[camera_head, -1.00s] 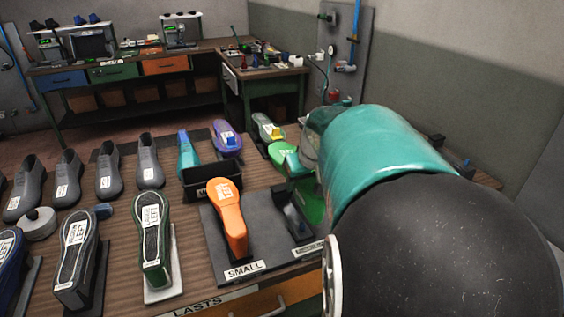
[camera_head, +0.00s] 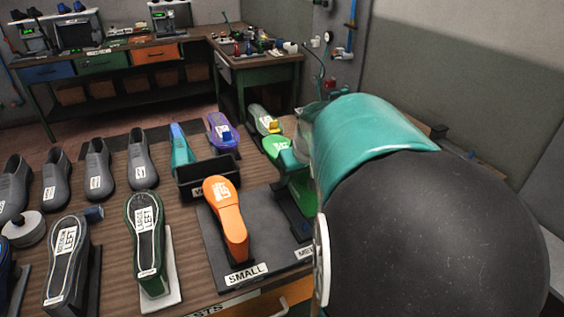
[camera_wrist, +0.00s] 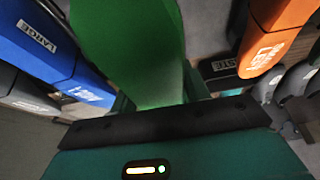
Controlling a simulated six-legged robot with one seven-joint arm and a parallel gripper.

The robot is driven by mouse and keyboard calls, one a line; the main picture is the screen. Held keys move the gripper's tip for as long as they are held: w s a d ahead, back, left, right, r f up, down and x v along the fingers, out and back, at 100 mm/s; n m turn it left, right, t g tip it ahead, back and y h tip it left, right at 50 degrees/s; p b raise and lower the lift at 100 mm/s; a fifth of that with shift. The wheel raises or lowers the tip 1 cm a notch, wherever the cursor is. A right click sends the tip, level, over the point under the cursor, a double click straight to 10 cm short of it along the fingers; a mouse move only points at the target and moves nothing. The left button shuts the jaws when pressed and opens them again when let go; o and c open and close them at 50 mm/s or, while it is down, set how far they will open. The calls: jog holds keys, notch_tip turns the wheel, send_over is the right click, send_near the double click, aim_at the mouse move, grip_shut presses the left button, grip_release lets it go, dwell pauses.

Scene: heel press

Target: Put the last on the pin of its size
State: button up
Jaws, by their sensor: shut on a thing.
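My gripper (camera_wrist: 155,98) is shut on the green last (camera_wrist: 130,45), which fills the middle of the wrist view. In the head view the green last (camera_head: 299,192) hangs or sits over the middle part of the dark pin board (camera_head: 262,262), right of the orange last (camera_head: 226,215). The orange last is on the place marked SMALL. In the wrist view a blue last (camera_wrist: 60,60) stands on the other side, by a LARGE label. The pin under the green last is hidden, so I cannot tell whether it is on it.
A black bin (camera_head: 207,180) stands behind the orange last. Several grey lasts (camera_head: 97,168) and upturned labelled shoes (camera_head: 148,235) fill the left of the table. Purple (camera_head: 222,131) and grey-green (camera_head: 263,120) shoes stand at the back.

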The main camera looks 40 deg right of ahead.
aim_at(305, 178)
jog(key=shift+f, duration=3.35)
jog(key=shift+f, duration=0.55)
jog(key=o, duration=1.3)
jog(key=shift+f, duration=0.1)
jog(key=v, duration=1.4)
jog(key=shift+w, duration=0.1)
jog(key=s+a+n, duration=0.1)
jog(key=a, duration=0.7)
jog(key=s+a+f+n+y, duration=0.1)
jog(key=s+a, duration=0.1)
jog(key=a, duration=0.7)
jog(key=s+a+n+t, duration=0.1)
jog(key=s+a, duration=0.1)
jog(key=a, duration=0.6)
jog(key=shift+s+a+f, duration=0.15)
jog(key=shift+s+f, duration=0.05)
jog(key=shift+f, duration=0.05)
